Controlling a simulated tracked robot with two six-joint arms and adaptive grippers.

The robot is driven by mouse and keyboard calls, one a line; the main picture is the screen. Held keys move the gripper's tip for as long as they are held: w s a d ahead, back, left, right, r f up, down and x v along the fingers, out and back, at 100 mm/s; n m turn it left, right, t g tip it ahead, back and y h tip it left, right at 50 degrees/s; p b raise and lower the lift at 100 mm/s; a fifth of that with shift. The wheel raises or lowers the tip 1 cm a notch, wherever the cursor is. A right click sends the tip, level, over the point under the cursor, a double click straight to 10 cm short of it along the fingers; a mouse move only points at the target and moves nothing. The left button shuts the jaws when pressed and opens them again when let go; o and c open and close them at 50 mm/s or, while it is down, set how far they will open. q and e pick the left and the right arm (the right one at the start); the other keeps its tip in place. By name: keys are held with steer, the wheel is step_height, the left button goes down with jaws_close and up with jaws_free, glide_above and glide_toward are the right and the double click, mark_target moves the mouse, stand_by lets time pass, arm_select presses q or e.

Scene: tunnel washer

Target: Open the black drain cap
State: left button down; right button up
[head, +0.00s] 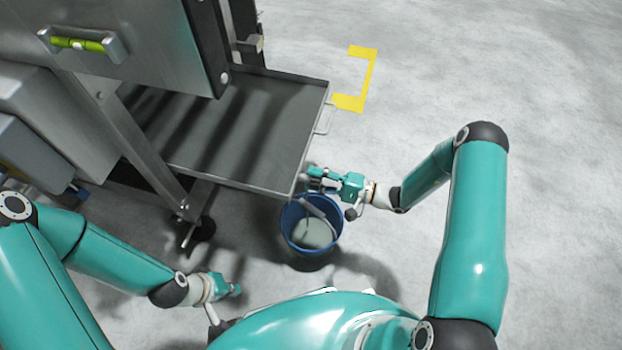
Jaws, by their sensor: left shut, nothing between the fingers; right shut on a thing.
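The black drain cap cannot be made out; the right gripper and the tray's edge may hide it. My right gripper (312,178) is at the near right corner of the metal tray (312,105), just above the far rim of a blue bucket (288,238). It is shut on a small part at the tray's edge, mostly hidden by the fingers. My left gripper (234,290) is shut and empty, low at the left, apart from the bucket and tray.
The blue bucket stands on the floor under the tray's corner, with pale contents and a stick-like thing inside. A handle (325,119) juts from the tray's right side. The steel machine (140,45) fills the upper left. Floor (560,180) at the right is clear.

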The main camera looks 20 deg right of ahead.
steer(key=shift+d+f+n, duration=0.1)
steer(key=shift+d+n, duration=0.05)
steer(key=shift+n, duration=0.25)
steer(key=o, duration=1.2)
steer(key=shift+c, duration=0.2)
steer(key=v, duration=1.2)
